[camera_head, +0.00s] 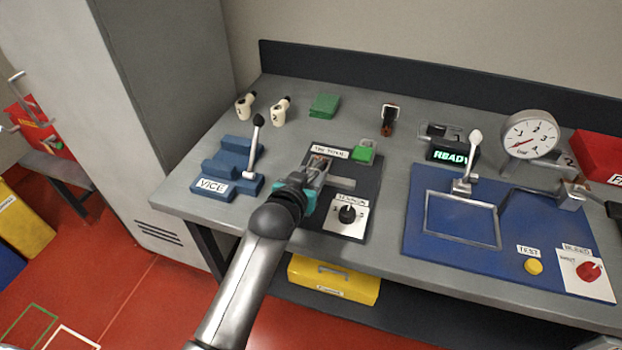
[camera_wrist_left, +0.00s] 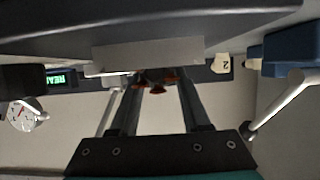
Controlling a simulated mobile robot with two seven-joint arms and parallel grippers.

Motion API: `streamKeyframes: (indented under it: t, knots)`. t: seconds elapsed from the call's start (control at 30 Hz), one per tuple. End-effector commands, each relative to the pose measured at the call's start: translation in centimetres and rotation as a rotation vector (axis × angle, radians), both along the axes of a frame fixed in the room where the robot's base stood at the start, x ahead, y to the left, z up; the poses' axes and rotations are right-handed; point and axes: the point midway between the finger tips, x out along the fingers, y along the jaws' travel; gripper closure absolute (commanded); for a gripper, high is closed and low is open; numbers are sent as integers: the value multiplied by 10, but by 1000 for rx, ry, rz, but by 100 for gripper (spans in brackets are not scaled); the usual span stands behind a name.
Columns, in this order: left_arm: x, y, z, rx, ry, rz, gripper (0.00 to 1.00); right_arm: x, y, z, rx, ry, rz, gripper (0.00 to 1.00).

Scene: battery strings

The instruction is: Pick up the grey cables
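I cannot make out any grey cables in either view. My left gripper (camera_head: 318,170) reaches over the dark plate (camera_head: 364,194) in the middle of the bench, at a small metal fixture below a white label. In the left wrist view its two fingers (camera_wrist_left: 158,88) stand apart. A small dark part with orange-brown ends (camera_wrist_left: 156,78) shows between or just beyond the fingertips; I cannot tell whether they touch it. My right gripper is not in view.
A blue vice (camera_head: 228,170) with an upright lever stands left of my gripper. A green padlock-like block (camera_head: 363,152) and a black knob (camera_head: 347,214) are close on its right. A blue panel (camera_head: 500,255) and a gauge (camera_head: 530,135) lie further right. The bench front (camera_head: 190,205) is clear.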

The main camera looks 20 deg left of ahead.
Motion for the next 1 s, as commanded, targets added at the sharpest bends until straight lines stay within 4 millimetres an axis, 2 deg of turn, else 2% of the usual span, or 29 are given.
streamKeyframes:
  t: [0.03, 0.4, 1.0]
  knots:
    - [0, 0, 0, 0, 0, 0, 60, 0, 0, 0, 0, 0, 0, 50]
    - [0, 0, 0, 0, 0, 0, 100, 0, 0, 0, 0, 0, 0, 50]
    - [0, 0, 6, 0, -4, 0, 100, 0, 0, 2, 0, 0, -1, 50]
